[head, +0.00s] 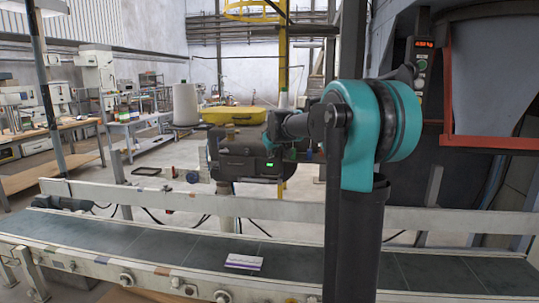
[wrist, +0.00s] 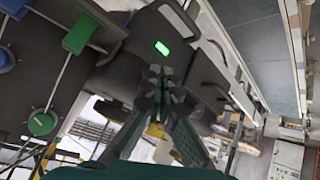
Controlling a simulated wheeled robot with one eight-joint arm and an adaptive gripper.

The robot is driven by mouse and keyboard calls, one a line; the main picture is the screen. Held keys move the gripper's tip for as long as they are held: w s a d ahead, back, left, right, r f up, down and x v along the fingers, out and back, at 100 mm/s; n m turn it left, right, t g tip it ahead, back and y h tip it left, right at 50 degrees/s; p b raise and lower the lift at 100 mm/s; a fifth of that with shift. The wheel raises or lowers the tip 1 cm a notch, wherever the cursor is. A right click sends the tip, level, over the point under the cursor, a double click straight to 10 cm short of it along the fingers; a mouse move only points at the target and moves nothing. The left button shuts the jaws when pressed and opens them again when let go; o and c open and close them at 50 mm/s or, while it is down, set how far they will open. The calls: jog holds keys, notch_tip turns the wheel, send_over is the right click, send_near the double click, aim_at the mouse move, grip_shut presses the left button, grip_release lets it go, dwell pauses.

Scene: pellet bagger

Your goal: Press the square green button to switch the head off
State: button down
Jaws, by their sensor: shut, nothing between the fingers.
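The dark grey machine head (head: 245,160) hangs beyond the conveyor, left of my arm. A small lit green rectangle (head: 270,164) shows on it. In the wrist view the lit green rectangle (wrist: 162,47) is on the dark housing, just beyond my fingertips. A square green block (wrist: 80,33) and a round green knob (wrist: 42,123) sit on the dark part at left. I cannot tell for sure which green piece is the button. My gripper (wrist: 160,73) is shut and empty, pointing at the housing; contact cannot be judged. In the head view my arm hides part of it.
A conveyor (head: 120,235) crosses the front, with a small white and purple packet (head: 244,262) on it. A pale rail (head: 150,198) runs behind it. A control box (head: 422,60) with a red display hangs at right. A blue knob (wrist: 14,8) is near the green block.

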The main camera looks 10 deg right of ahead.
jog(key=shift+w, duration=0.15)
jog(key=shift+w+d, duration=0.15)
jog(key=shift+w, duration=0.1)
jog(key=shift+w, duration=0.2)
dwell(0.5)
jog(key=shift+s+a, duration=0.2)
jog(key=shift+s, duration=0.45)
jog(key=shift+s+a, duration=0.3)
jog(key=shift+s, duration=0.65)
jog(key=shift+s+a, duration=0.3)
jog(key=shift+s, duration=0.65)
jog(key=shift+s+a, duration=0.3)
jog(key=shift+s, duration=0.65)
